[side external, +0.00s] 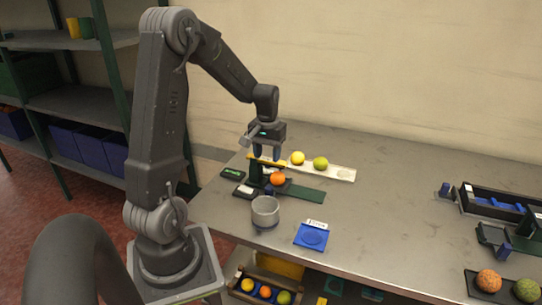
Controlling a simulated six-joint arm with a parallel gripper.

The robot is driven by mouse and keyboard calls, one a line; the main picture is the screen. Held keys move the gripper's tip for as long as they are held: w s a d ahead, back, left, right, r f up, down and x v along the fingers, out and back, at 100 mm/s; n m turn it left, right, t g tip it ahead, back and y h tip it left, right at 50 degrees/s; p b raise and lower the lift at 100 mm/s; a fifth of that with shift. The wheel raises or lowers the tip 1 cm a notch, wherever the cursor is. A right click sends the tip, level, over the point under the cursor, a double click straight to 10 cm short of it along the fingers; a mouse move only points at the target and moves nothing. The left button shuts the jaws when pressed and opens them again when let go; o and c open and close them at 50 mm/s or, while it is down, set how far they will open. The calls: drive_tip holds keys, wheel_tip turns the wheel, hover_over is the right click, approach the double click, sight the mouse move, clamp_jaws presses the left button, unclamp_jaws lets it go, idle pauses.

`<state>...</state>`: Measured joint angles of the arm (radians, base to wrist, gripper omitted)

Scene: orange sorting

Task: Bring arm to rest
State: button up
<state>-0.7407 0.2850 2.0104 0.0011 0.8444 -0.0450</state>
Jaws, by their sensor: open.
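My gripper (267,153) points down above the left part of the metal table (400,215). It is open, and no object shows between its fingers. An orange (278,179) sits just below and to the right of it, on or beside a dark device with a green strip (305,193). I cannot tell whether the gripper touches the yellow-topped post (264,161) right under it.
A white tray (345,173) behind holds a yellow and a green fruit. A grey cup (265,211) and a blue pad (312,236) stand in front. A dark tray (472,290) with two fruits and black equipment (495,206) are at right. The table's middle is clear.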

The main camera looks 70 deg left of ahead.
drive_tip(key=s+d+r+m+t+y, duration=0.1)
drive_tip(key=s+d+r+m+t, duration=0.15)
drive_tip(key=d+r, duration=0.55)
drive_tip(key=s+d+r+m+t, duration=0.1)
drive_tip(key=d+r+m, duration=0.25)
drive_tip(key=d, duration=0.85)
drive_tip(key=s+d+r+m+t+h, duration=0.1)
drive_tip(key=s+d+r+m+t, duration=0.1)
drive_tip(key=s+d, duration=0.4)
drive_tip(key=shift+s+d+m, duration=0.35)
drive_tip(key=shift+s+m, duration=0.15)
drive_tip(key=shift+s, duration=0.1)
